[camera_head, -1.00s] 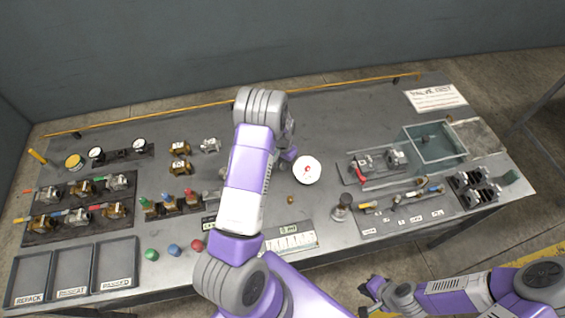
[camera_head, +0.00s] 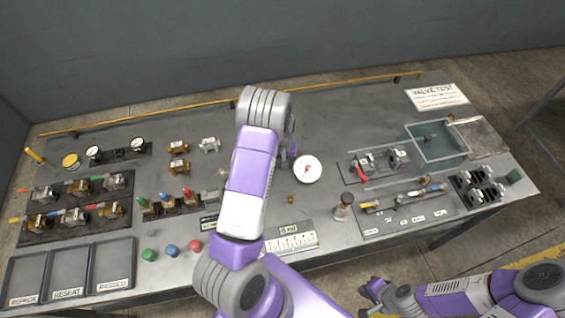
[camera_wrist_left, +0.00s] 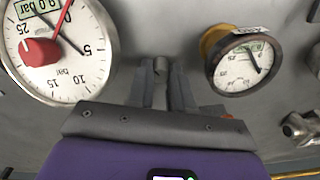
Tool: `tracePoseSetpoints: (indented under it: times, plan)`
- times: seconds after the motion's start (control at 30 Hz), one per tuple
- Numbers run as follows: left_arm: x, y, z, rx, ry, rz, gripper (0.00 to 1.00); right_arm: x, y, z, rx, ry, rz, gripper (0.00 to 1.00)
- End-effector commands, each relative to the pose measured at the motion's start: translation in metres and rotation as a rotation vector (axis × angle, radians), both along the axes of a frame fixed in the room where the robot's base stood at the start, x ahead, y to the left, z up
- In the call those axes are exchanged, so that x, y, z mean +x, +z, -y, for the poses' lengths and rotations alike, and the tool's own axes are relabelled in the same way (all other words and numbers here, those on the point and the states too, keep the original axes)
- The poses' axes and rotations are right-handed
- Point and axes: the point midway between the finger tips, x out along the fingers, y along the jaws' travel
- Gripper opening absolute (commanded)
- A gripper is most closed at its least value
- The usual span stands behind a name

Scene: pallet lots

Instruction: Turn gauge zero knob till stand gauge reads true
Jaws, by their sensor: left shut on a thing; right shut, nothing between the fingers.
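The white dial gauge (camera_head: 307,169) with a red centre lies face up on the bench. In the left wrist view a large white bar gauge (camera_wrist_left: 85,72) shows at left, with a red knob (camera_wrist_left: 40,52), a red pointer and a dark needle. A smaller dark-rimmed gauge (camera_wrist_left: 238,78) with a needle and a small green display stands at right. My left gripper (camera_wrist_left: 161,75) is between the two gauges, shut on a small grey knob (camera_wrist_left: 161,64). In the head view my arm mostly hides that gripper. My right gripper (camera_head: 370,291) is shut and empty, off the bench front.
Valves in racks (camera_head: 75,213), trays (camera_head: 70,274) and coloured caps (camera_head: 172,250) fill the left. A fixture (camera_head: 352,172), a glass-sided tank (camera_head: 466,152) and a tool tray (camera_head: 372,226) stand right. A ruled plate (camera_head: 300,242) lies at the front. The back middle is clear.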

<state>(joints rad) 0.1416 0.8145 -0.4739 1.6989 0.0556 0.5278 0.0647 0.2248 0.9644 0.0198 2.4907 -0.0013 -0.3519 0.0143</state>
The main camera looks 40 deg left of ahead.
Motion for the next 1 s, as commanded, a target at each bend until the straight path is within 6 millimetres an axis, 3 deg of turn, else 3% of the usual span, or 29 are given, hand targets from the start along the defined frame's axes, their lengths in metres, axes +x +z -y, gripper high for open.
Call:
tracePoseSetpoints:
  times: [0.3,0.77,0.8,0.83,1.0]
  plan:
    - [-0.0001,0.0004,-0.0001,0.000,0.110,0.000,0.00,0.0000,-0.0024,-0.0001,0.000,0.000,0.000,0.00]
    - [0.0000,0.0006,0.0000,0.000,0.125,0.000,0.00,0.0000,-0.0025,0.0000,0.000,0.000,0.000,0.00]
    - [0.0001,0.0006,0.0001,0.000,0.124,0.000,0.25,0.0000,-0.0025,0.0000,0.000,0.000,0.000,0.00]
    - [0.0000,0.0006,0.0000,0.000,0.124,0.000,0.30,0.0000,-0.0026,0.0000,0.000,0.000,0.000,0.00]
    - [0.0001,0.0004,-0.0001,0.000,0.124,0.001,0.32,0.0000,-0.0026,0.0000,0.000,0.000,0.000,0.00]
